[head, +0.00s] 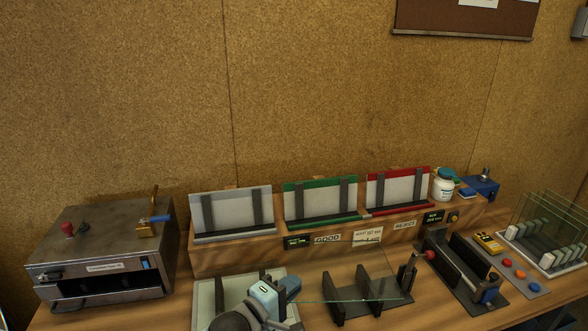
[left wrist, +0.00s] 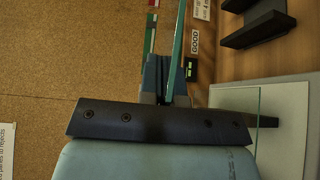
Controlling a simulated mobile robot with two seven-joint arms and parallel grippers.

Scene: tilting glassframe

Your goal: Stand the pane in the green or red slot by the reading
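My left gripper (head: 284,296) is shut on one end of a clear glass pane (head: 345,300). The pane reaches right from it, above the table by a black two-walled stand (head: 341,309). In the left wrist view the pane (left wrist: 179,45) shows as a thin green edge between the fingers (left wrist: 167,88). The green slot (head: 322,219) is the middle holder on the wooden ledge, and the red slot (head: 400,207) is right of it. Both look empty. My right gripper is not in view.
A grey-edged holder (head: 232,234) stands left of the green slot. A metal oven-like box (head: 100,262) is at far left. A black clamp-like fixture (head: 462,262), coloured buttons (head: 519,275) and a rack of panes (head: 545,235) occupy the right. A white jar (head: 442,188) stands on the ledge.

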